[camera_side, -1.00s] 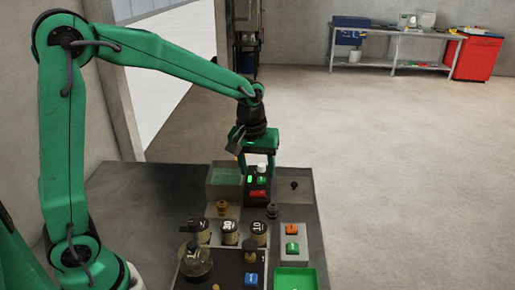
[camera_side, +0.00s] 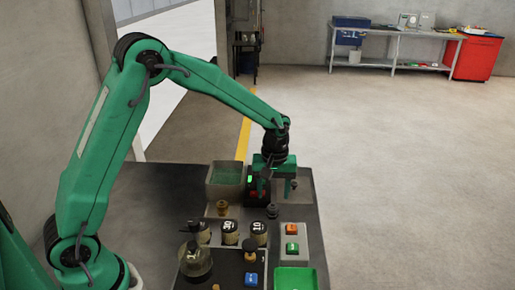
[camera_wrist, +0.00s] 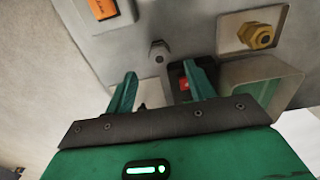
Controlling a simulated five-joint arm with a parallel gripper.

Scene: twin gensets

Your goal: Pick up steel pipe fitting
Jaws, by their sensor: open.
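The steel pipe fitting (camera_side: 272,211) is a small dark grey piece standing on the bench, just in front of the dark switch box. In the wrist view the grey hex-shaped fitting (camera_wrist: 159,51) lies beyond the fingertips, roughly in line with the gap between them. My gripper (camera_side: 277,194) hangs above and behind the fitting, pointing down, beside the dark box. In the wrist view its two green fingers (camera_wrist: 160,82) are spread apart with nothing between them. The fingers do not touch the fitting.
A brass fitting (camera_side: 222,208) stands to the left, also in the wrist view (camera_wrist: 257,36). A grey bin (camera_side: 224,181) and dark switch box (camera_side: 253,190) are behind. Labelled canisters (camera_side: 230,232), a button box (camera_side: 293,242) and a green tray (camera_side: 295,279) are in front.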

